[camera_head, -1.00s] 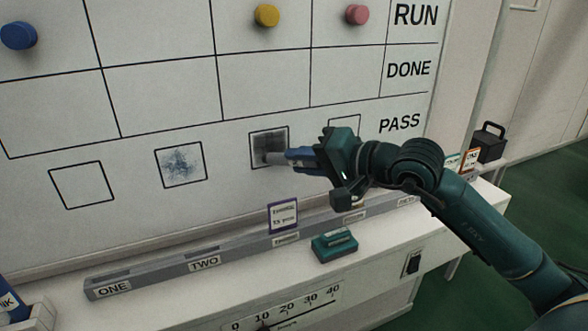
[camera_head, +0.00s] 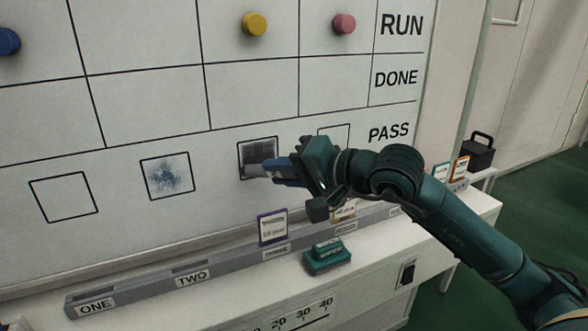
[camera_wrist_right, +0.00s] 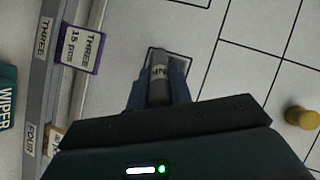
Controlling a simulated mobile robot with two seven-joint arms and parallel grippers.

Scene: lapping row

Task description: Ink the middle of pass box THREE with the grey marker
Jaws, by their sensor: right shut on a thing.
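My right gripper (camera_head: 275,170) is shut on the grey marker (camera_wrist_right: 160,82), which points at the board. In the head view the marker's tip end is at pass box THREE (camera_head: 258,147), whose inside has dark grey shading. In the right wrist view the box outline (camera_wrist_right: 152,49) shows around the marker's far end, and the marker hides much of the inside. I cannot tell whether the tip touches the board. My left gripper is out of view.
Pass box TWO (camera_head: 167,178) has blue-grey smudges; the leftmost box (camera_head: 64,198) is blank. Below runs a grey rail (camera_head: 140,291) with a purple-edged card (camera_head: 272,227). A teal wiper (camera_head: 327,257) lies on the ledge. Yellow (camera_head: 255,23) and pink (camera_head: 344,23) magnets sit above.

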